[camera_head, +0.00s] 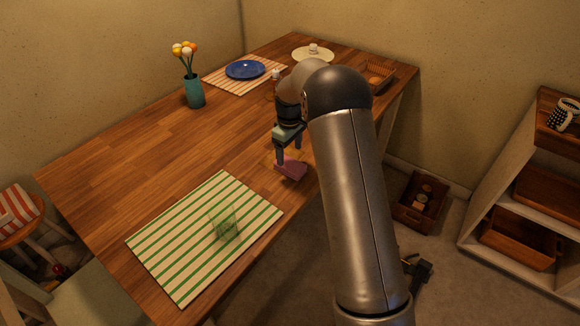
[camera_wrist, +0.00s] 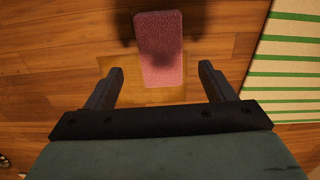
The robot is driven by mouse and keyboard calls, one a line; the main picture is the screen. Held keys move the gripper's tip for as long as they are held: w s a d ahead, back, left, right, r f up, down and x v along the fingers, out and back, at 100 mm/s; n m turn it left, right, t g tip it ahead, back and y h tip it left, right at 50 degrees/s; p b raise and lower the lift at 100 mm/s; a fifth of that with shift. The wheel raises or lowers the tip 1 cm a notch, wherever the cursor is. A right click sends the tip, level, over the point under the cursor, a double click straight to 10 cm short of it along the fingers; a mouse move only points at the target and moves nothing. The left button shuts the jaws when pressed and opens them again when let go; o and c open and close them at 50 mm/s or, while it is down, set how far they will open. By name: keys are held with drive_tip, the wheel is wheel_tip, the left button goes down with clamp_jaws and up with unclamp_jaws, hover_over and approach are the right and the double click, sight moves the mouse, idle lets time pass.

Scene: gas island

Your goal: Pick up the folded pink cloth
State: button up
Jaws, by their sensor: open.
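The folded pink cloth (camera_head: 292,168) lies on the wooden table near its front edge, below my gripper (camera_head: 287,158) in the head view. In the wrist view the cloth (camera_wrist: 160,48) is a pink rectangle, partly over a tan square patch (camera_wrist: 115,85) on the table. My gripper (camera_wrist: 158,85) is open and empty there, its fingers spread wider than the cloth. The near end of the cloth lies between the fingers in the picture, and the rest reaches beyond them. Shadows of the fingers fall beside the cloth. I cannot tell the exact height of the fingertips above the table.
A green-striped placemat (camera_head: 170,265) with a clear green glass (camera_head: 224,224) lies at the near left. A teal vase (camera_head: 194,92) with flowers, a blue plate (camera_head: 245,69) and a wicker basket (camera_head: 377,77) stand farther back. The table's middle left is clear.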

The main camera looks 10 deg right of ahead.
sight(290, 164)
wheel_tip(290, 164, down, 5)
drive_tip(key=shift+s+p, duration=0.15)
drive_tip(key=shift+p, duration=0.35)
drive_tip(key=c, duration=1.1)
drive_tip(key=shift+o, duration=0.2)
drive_tip(key=shift+r, duration=0.1)
drive_tip(key=shift+r, duration=0.25)
wheel_tip(290, 164, up, 2)
drive_tip(key=shift+r, duration=0.1)
drive_tip(key=s+r+b, duration=0.3)
drive_tip(key=s+r, duration=0.7)
drive_tip(key=s, duration=0.4)
